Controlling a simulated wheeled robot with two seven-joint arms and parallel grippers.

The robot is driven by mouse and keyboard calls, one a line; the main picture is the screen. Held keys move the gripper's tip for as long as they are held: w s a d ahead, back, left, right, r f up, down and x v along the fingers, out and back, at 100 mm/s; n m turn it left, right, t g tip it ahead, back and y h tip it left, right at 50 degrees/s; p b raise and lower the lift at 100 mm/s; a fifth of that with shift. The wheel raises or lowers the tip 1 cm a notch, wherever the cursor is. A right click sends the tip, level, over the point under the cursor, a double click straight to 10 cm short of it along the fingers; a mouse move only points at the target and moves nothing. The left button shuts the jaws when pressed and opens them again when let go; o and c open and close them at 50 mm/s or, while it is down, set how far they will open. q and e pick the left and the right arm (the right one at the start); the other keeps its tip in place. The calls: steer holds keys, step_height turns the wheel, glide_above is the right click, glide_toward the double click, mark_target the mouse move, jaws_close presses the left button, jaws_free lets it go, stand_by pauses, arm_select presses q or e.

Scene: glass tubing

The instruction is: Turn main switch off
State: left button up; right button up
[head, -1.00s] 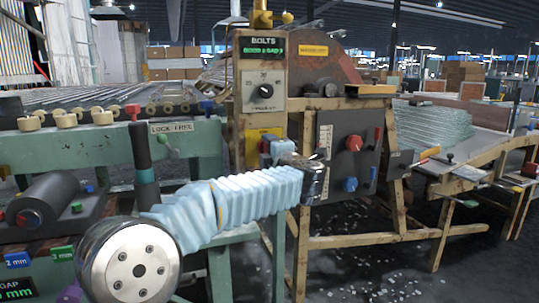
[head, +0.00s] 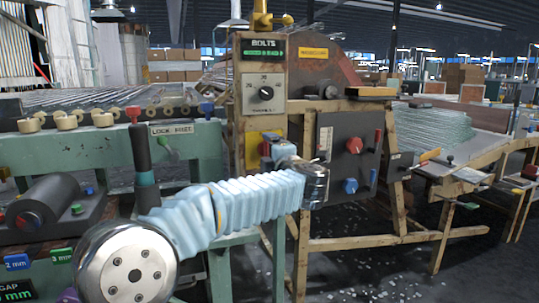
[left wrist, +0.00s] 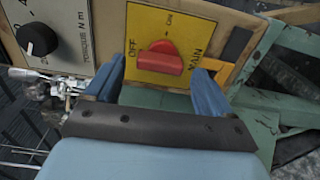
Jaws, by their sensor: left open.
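The main switch is a red knob (left wrist: 163,57) on a yellow plate (left wrist: 178,22) marked OFF, ON and MAIN in the left wrist view. Its grip lies roughly crosswise in that picture, with OFF near its left end and ON above it. My left gripper (left wrist: 160,75) is open, its two blue fingers on either side of the knob, with gaps between fingers and knob. In the head view my left gripper (head: 270,148) is in front of the yellow plate (head: 252,138) and covers part of it. My right gripper is not in view.
A torque dial (head: 265,93) sits above the yellow plate. A grey panel (head: 345,165) with red and blue knobs is to the right. A green frame (head: 90,153) with a dark upright lever (head: 142,160) stands left of my arm.

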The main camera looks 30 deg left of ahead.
arm_select(q)
steer(key=v, duration=1.3)
